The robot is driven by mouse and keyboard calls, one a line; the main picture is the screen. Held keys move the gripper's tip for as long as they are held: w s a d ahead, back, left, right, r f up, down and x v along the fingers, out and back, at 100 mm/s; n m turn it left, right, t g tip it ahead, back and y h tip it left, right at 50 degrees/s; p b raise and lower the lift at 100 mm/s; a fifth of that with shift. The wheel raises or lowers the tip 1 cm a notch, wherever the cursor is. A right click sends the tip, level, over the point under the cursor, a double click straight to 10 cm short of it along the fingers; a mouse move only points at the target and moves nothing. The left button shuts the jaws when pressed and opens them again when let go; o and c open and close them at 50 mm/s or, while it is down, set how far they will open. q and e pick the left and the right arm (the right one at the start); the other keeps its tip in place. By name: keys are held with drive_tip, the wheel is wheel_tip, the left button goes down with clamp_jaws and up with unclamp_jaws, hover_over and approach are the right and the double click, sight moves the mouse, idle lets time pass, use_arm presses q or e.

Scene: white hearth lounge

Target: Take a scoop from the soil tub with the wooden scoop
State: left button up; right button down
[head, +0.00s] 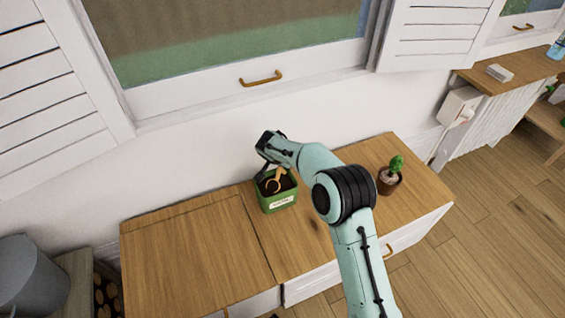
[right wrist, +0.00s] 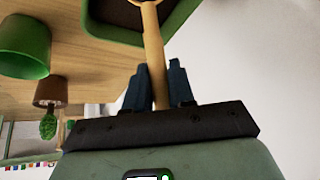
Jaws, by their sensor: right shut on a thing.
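The green soil tub (head: 279,203) stands on the wooden cabinet top near the wall, with dark soil (head: 288,184) inside. Its green rim (right wrist: 99,30) also shows at the top of the right wrist view. The wooden scoop (head: 275,185) has its head over the soil within the tub's opening; I cannot tell how deep it sits. My right gripper (head: 264,170) is above the tub. In the right wrist view its fingers (right wrist: 160,88) are shut on the scoop's handle (right wrist: 154,58). My left gripper is in neither view.
A small potted cactus (head: 391,181) stands right of my arm on the cabinet top. A green pot (right wrist: 24,48) shows in the right wrist view. The cabinet top (head: 195,250) left of the tub is clear. The wall and window are close behind.

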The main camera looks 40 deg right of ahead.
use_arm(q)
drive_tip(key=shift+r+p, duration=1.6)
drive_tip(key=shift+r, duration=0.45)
use_arm(e)
drive_tip(key=shift+r, duration=3.7)
drive_tip(key=shift+a, duration=0.1)
